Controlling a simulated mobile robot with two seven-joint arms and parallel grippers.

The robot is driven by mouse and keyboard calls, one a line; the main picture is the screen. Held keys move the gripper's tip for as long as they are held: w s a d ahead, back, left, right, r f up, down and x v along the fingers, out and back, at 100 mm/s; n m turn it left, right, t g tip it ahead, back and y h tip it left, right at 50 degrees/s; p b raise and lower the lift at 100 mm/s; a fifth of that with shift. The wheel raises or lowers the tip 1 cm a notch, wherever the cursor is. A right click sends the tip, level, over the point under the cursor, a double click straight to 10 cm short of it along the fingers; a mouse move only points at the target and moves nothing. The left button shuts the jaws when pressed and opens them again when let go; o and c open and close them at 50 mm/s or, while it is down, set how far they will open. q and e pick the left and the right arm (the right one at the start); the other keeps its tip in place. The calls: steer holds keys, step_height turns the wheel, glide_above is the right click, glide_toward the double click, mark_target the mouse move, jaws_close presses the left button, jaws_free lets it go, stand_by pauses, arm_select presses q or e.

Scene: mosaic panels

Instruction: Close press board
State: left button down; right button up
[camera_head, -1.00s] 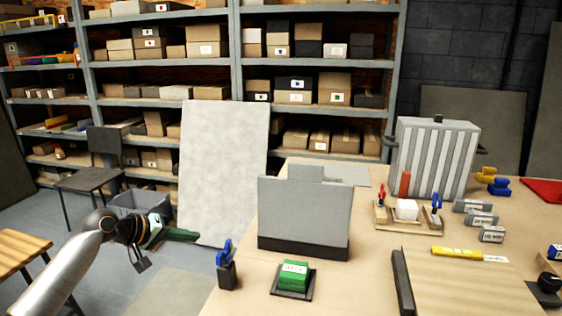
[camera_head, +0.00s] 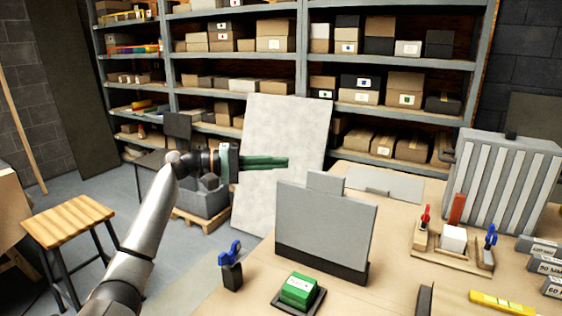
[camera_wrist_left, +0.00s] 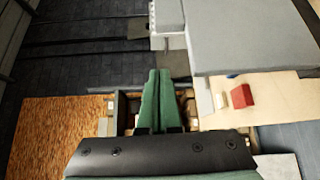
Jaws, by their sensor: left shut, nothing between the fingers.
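A grey board (camera_head: 325,222) stands upright, leaning slightly, on a black base strip on the table; I take it to be the press board. A smaller grey plate rises behind its top edge. My left gripper (camera_head: 285,162) is shut and empty, its green fingers pointing right, left of and above the board and apart from it. The shut fingers (camera_wrist_left: 158,78) also show in the left wrist view. A large grey surface (camera_wrist_left: 245,35) is at the upper right there; I cannot tell if it is the same board. My right gripper is not in view.
On the table (camera_head: 395,285) stand a blue-handled tool in a black holder (camera_head: 232,275), a green block (camera_head: 299,290) on a black tray, a tool rack (camera_head: 452,252) and a ribbed grey case (camera_head: 505,182). A pale panel (camera_head: 285,130) leans behind. A wooden stool (camera_head: 68,222) is at left.

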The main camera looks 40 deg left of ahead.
arm_select(q)
steer(key=shift+w+d+p, duration=0.35)
steer(key=shift+d+p, duration=0.1)
steer(key=shift+d, duration=0.45)
steer(key=shift+w+d+p, duration=0.35)
steer(key=shift+d+p, duration=0.1)
steer(key=shift+d, duration=0.5)
steer(key=shift+w+d+p, duration=0.35)
steer(key=shift+d+p, duration=0.1)
steer(key=shift+d, duration=0.45)
steer(key=shift+d, duration=0.1)
